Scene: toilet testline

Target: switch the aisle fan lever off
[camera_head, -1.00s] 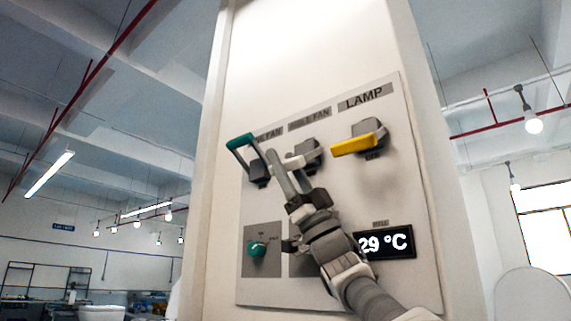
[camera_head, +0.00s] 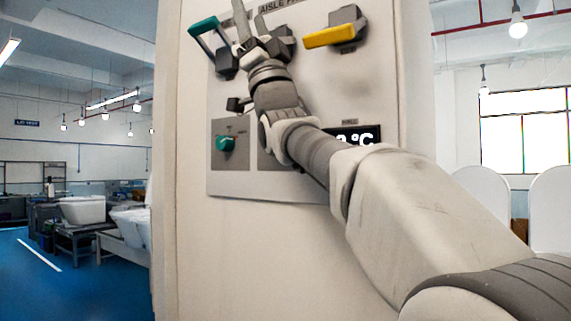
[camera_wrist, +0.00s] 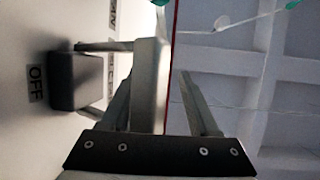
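The aisle fan lever (camera_head: 282,44) has a dark grey base on the wall panel (camera_head: 232,185), under the "AISLE FAN" label, in the head view. My gripper (camera_head: 250,24) is in front of it and hides most of its pale handle. In the wrist view the lever's dark base (camera_wrist: 75,82) is at the left, beside an "OFF" label (camera_wrist: 36,85). Its pale handle (camera_wrist: 150,85) sticks out between the fingers of my gripper (camera_wrist: 160,100). The left finger is close to the handle; the right finger is clearly apart from it. Whether the left finger touches is unclear.
A green-handled lever (camera_head: 204,26) is close on the left and a yellow-handled lamp lever (camera_head: 330,36) on the right. Below are a green knob (camera_head: 226,143) and a temperature display (camera_head: 368,138), partly hidden by my arm. Open floor (camera_head: 85,285) lies at the left.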

